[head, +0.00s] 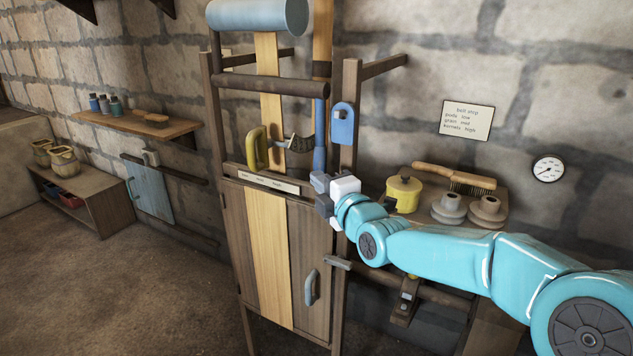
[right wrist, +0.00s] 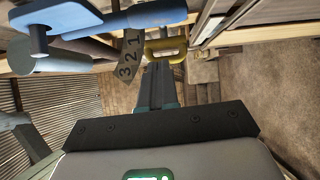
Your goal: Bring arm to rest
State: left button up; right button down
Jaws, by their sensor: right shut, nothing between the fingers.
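My right arm (head: 440,258) is turquoise and reaches in from the right side of the head view. Its gripper (head: 322,190) is in front of the right post of the wooden belt-drive frame (head: 212,120), close to the lower end of a blue-handled lever (head: 320,135). In the right wrist view the gripper (right wrist: 158,75) is shut and empty. Beyond its fingers are a yellow handle (right wrist: 166,46) and a plate with the numbers 1, 2 and 3 (right wrist: 129,55). I cannot tell whether the gripper touches the lever. My left gripper is not in view.
A shelf (head: 400,217) right of the frame holds a yellow pot (head: 404,194), a brush (head: 455,178) and two grey-brown spools (head: 487,209). A blue tag (head: 343,125) is on the right post. A wall shelf (head: 140,124) with jars is at left. Floor (head: 110,300) at front left is clear.

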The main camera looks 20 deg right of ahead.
jog(key=s+b, duration=0.1)
jog(key=s, duration=0.7)
jog(key=shift+d+f, duration=0.2)
jog(key=shift+d, duration=0.25)
jog(key=s+a+f+m+g+y+p, duration=0.1)
jog(key=a+f+g+p, duration=0.3)
jog(key=f, duration=0.9)
jog(key=s+a+f+m+g+p, duration=0.1)
jog(key=a+f+g+p, duration=0.25)
jog(key=f, duration=0.95)
jog(key=s+a+f+m+g+p, duration=0.1)
jog(key=s+a+f+m+g, duration=0.1)
jog(key=s+f+m, duration=0.3)
jog(key=s+a+f+m+g+y, duration=0.1)
jog(key=s+a+f+m+g, duration=0.1)
jog(key=s+f+m+g, duration=0.3)
jog(key=s+a+f+m+g+p, duration=0.1)
jog(key=s+a+f+m+g, duration=0.2)
jog(key=s, duration=1.2)
notch_tip(320, 180, down, 3)
jog(key=m, duration=0.6)
jog(key=shift+s+p, duration=0.15)
jog(key=shift+p, duration=0.2)
